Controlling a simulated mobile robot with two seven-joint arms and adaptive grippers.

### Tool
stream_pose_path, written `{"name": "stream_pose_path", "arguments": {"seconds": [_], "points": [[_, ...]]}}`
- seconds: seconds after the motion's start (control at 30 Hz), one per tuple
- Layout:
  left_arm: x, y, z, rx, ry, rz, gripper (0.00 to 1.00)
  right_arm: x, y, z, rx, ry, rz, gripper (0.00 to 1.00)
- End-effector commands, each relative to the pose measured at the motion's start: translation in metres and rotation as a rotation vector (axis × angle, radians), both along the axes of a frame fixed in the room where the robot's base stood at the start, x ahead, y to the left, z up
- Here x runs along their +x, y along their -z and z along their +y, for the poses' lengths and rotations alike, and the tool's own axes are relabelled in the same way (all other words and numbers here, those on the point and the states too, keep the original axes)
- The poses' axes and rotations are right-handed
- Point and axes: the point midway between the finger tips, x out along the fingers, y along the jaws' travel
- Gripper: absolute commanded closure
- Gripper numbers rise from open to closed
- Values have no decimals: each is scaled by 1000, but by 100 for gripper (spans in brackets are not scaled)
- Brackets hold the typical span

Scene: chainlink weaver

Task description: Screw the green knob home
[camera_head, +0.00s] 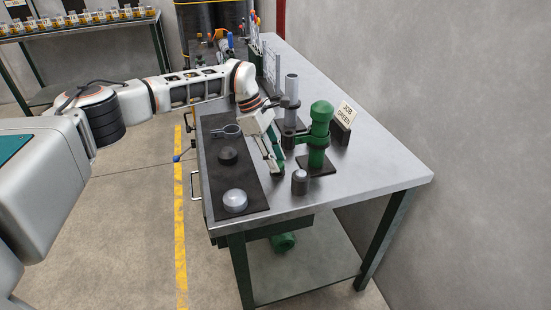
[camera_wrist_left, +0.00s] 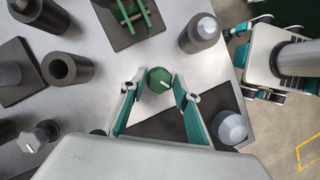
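The green knob (camera_wrist_left: 159,80) is a small hexagon with a white mark on top, seen from above in the left wrist view. My left gripper (camera_wrist_left: 158,84) has one teal finger on each side of it, with narrow gaps that suggest the fingers are open around it. In the head view my left gripper (camera_head: 270,150) points down over the bench, and I cannot make out the knob behind it.
On the steel bench (camera_head: 375,175) stand a green post (camera_head: 319,140), a grey tube (camera_head: 291,92) and a short grey cylinder (camera_head: 300,183), close to the gripper. The bench's front right is clear.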

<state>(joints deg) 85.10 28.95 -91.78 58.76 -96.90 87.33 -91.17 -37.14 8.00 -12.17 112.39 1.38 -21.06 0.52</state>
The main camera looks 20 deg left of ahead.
Motion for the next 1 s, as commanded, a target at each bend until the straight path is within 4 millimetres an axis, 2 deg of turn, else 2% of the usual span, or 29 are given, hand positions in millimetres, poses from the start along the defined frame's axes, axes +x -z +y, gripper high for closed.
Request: {"name": "stream_pose_path", "arguments": {"seconds": [0.33, 0.47, 1.0], "points": [[0, 0, 0, 0, -1, 0, 57, 0, 0, -1, -1, 0, 0, 61], [0, -6, 3, 0, -1, -1, 57, 0, 0, -1, -3, 0, 1, 61], [1, -95, 40, 0, -2, -1, 57, 0, 0, 0, 0, 0, 0, 61]]}}
